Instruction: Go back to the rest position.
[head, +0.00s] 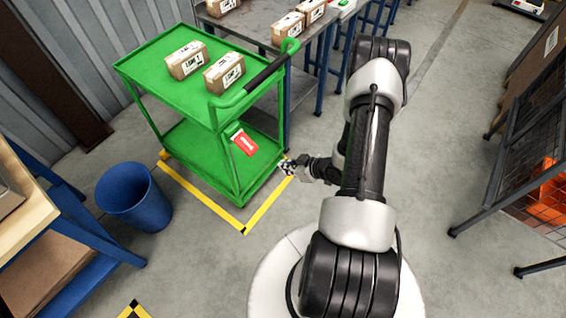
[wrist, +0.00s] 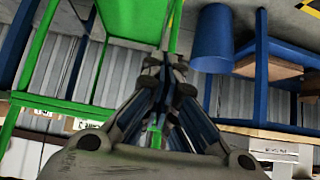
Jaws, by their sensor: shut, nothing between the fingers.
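My gripper (head: 287,167) is shut and empty in the head view, low beside the right side of the green cart (head: 203,150). The wrist view shows its fingers (wrist: 166,62) drawn together with nothing between them. The arm is bent, reaching forward and down from my round white base. Two cartons, one on the left (head: 186,60) and one on the right (head: 224,73), lie on the cart's top shelf.
A blue bin (head: 134,197) stands left of the cart. Yellow floor tape (head: 203,197) borders the cart. A metal table (head: 262,30) with cartons is behind. A mesh rack (head: 535,135) stands at the right. Open floor (head: 450,120) lies between my arm and the rack.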

